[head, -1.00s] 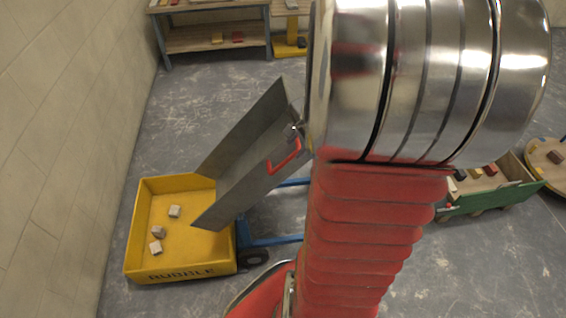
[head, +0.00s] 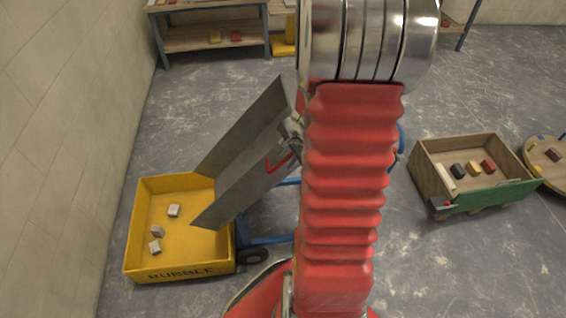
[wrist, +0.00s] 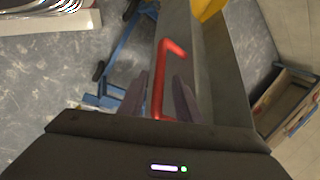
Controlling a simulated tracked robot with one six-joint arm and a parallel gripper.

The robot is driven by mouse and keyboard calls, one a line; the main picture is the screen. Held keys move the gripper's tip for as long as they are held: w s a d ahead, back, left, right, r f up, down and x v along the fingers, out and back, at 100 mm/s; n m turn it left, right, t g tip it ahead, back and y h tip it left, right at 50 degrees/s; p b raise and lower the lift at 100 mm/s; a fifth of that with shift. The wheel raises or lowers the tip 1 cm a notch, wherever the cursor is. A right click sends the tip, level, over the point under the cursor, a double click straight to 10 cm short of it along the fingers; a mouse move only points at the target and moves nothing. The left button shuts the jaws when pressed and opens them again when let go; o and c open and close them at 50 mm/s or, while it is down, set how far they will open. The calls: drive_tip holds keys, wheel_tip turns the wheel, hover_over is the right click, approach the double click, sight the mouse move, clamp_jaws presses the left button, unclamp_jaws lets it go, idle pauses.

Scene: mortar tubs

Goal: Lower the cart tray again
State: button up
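The grey metal cart tray (head: 243,142) is steeply tilted, its low edge over a yellow box marked RUBBLE (head: 186,270). No load shows on its visible part. The red handle (wrist: 167,65) is on the tray's side; it also shows in the head view (head: 279,163), partly hidden by my arm. The cart's blue frame (head: 268,241) is below. My gripper (wrist: 160,85) is open, its two dark fingers on either side of the handle with gaps showing. In the head view my arm hides most of the gripper.
Several pale blocks (head: 174,210) lie in the yellow box. A wooden crate with a green front (head: 490,197) holds several small pieces at right, near a round wooden top (head: 548,158). A shelf (head: 205,38) stands at the back. A wall is close on the left.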

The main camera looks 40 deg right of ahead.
drive_tip(key=shift+x, duration=1.95)
drive_tip(key=shift+c, duration=0.5)
clamp_jaws()
